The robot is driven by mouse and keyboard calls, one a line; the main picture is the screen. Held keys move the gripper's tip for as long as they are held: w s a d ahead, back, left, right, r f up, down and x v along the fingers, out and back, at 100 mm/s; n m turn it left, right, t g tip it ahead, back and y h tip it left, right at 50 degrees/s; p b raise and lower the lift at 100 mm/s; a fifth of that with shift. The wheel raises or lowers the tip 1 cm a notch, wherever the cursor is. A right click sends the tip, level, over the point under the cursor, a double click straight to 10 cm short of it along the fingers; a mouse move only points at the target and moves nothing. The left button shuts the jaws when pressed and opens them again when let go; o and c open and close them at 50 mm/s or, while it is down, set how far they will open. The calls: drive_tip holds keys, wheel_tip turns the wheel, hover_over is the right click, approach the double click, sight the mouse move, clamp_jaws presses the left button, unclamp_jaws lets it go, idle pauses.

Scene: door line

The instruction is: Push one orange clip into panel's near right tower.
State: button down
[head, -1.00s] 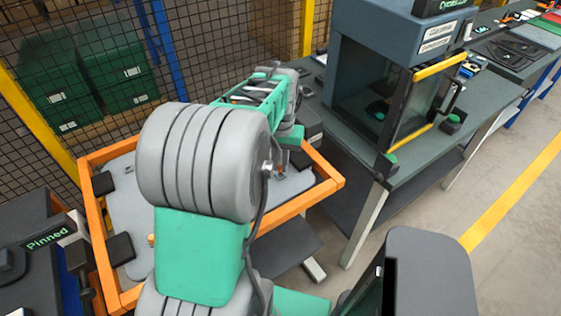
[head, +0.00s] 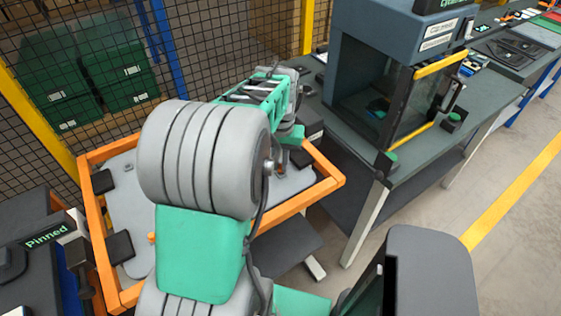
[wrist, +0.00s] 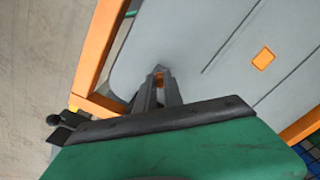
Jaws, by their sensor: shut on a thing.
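The grey panel (wrist: 215,45) lies in an orange frame (wrist: 95,60). It also shows in the head view (head: 125,200), partly covered by my arm. In the wrist view my gripper (wrist: 158,80) is shut on a small orange clip (wrist: 157,74) at its fingertips, over the panel near one frame corner. The near right tower cannot be made out; the gripper may hide it. I cannot tell whether the clip touches the panel. An orange square (wrist: 263,58) shows on the panel apart from the gripper. In the head view an orange knob (head: 152,238) stands at the panel's near left.
A bench with a dark machine cabinet (head: 385,30) stands to the right of the frame. Dark pads (head: 119,247) sit along the frame's left side. A "Pinned" box (head: 35,240) is at the left. Mesh fencing (head: 210,45) closes the back. Floor is free at right.

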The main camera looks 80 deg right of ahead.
drive_tip(key=shift+f+b, duration=0.6)
drive_tip(key=shift+f, duration=0.35)
idle(0.6)
drive_tip(key=c, duration=1.4)
unclamp_jaws()
drive_tip(key=shift+r, duration=0.1)
wheel_tip(320, 180, up, 8)
drive_tip(key=shift+f+b, duration=0.15)
drive_tip(key=shift+b, duration=0.3)
